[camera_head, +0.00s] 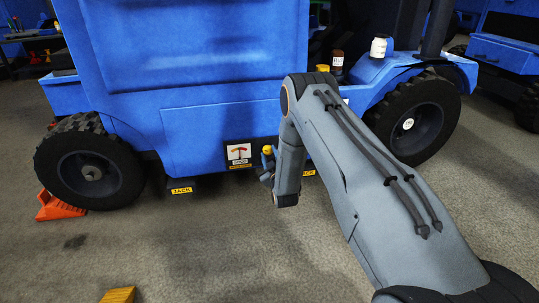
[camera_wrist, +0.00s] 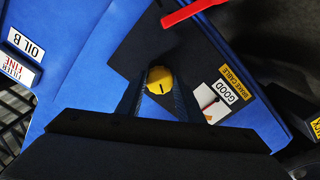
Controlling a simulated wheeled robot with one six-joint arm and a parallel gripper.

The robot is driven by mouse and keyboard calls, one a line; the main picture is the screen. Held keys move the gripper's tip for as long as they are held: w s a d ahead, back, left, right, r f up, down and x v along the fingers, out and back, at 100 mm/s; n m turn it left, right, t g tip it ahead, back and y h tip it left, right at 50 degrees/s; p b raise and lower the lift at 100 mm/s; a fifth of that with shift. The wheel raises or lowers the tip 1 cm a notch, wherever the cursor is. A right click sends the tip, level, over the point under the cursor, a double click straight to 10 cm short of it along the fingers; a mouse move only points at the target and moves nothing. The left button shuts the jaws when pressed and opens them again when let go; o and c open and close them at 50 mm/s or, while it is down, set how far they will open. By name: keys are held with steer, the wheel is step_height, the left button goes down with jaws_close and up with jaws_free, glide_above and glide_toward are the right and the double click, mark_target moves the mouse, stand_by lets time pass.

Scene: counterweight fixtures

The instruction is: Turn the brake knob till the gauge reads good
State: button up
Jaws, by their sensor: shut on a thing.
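The yellow brake knob (camera_wrist: 160,80) sits between my gripper's two fingers in the wrist view, with a short dark mark on its face. My gripper (camera_wrist: 159,88) is shut on it, one finger on each side. In the head view my gripper (camera_head: 267,173) is at the lower front of the blue vehicle, and a bit of yellow knob (camera_head: 267,149) shows above it. The white gauge (camera_head: 239,152) is just left of it, with a coloured arc and a GOOD label. It also shows in the wrist view (camera_wrist: 210,107), rotated and partly hidden; its exact needle reading is unclear.
A red bar (camera_wrist: 192,12) shows at the top of the wrist view. The blue vehicle (camera_head: 190,115) stands on black wheels, with an orange chock (camera_head: 60,206) at the left wheel. Bottles, including a white one (camera_head: 378,48), stand on its right ledge. Floor in front is mostly clear.

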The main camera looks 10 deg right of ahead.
steer(key=o, duration=1.1)
steer(key=shift+c, duration=0.2)
steer(key=s+p, duration=0.3)
steer(key=s, duration=0.5)
steer(key=shift+w, duration=0.1)
